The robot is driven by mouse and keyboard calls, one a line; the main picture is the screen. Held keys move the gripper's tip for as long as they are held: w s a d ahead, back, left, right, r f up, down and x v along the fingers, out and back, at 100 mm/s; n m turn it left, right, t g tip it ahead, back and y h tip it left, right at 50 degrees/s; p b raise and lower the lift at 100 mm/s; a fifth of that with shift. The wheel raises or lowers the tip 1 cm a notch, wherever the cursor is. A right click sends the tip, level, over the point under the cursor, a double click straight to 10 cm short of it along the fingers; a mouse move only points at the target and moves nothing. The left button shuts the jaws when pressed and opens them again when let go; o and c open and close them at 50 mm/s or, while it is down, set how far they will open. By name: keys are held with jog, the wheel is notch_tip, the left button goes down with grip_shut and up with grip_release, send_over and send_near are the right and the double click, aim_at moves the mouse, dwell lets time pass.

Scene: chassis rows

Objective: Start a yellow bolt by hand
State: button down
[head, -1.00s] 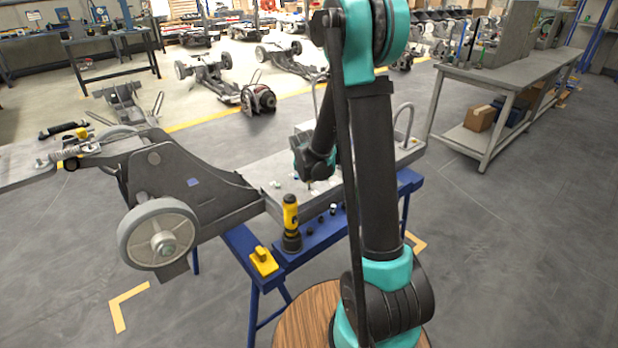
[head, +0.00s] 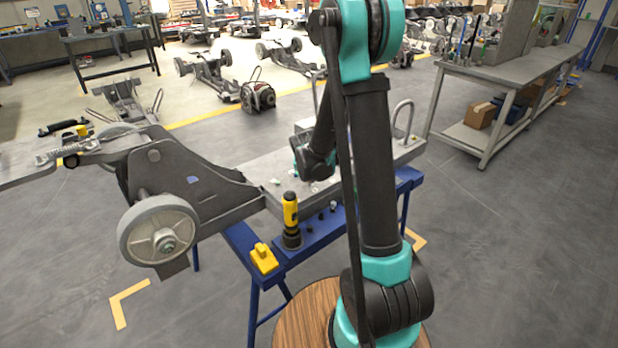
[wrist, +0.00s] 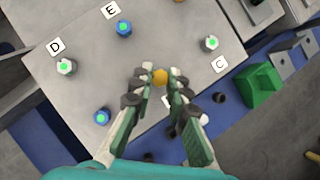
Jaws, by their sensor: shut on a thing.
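My gripper (wrist: 160,84) is shut on a yellow bolt (wrist: 160,76) over the grey chassis plate (wrist: 84,42). The bolt's round yellow end shows between the fingertips; its lower part is hidden, so I cannot tell whether it sits in a hole. A label, mostly hidden, lies beside the fingers. In the head view my arm hides most of the gripper.
A yellow-black driver (head: 291,215) stands on the blue stand (head: 325,228) near the plate's front edge. A yellow block (head: 263,258) lies to its left. A chassis wheel (head: 158,231) sticks out at left. A grey workbench (head: 510,75) stands at right.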

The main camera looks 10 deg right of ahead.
jog(key=shift+f, duration=0.7)
jog(key=shift+a+m+h, duration=0.15)
jog(key=shift+m+h, duration=0.25)
jog(key=shift+m, duration=0.5)
jog(key=m+g+h, duration=0.1)
jog(key=m, duration=0.2)
jog(key=shift+h, duration=0.3)
jog(key=shift+m, duration=0.3)
jog(key=shift+w+a+m+g+h, duration=0.15)
jog(key=shift+m+g+h, duration=0.15)
jog(key=shift+m+g, duration=0.35)
jog(key=m+g+h, duration=0.1)
jog(key=m, duration=0.2)
jog(key=shift+m, duration=0.35)
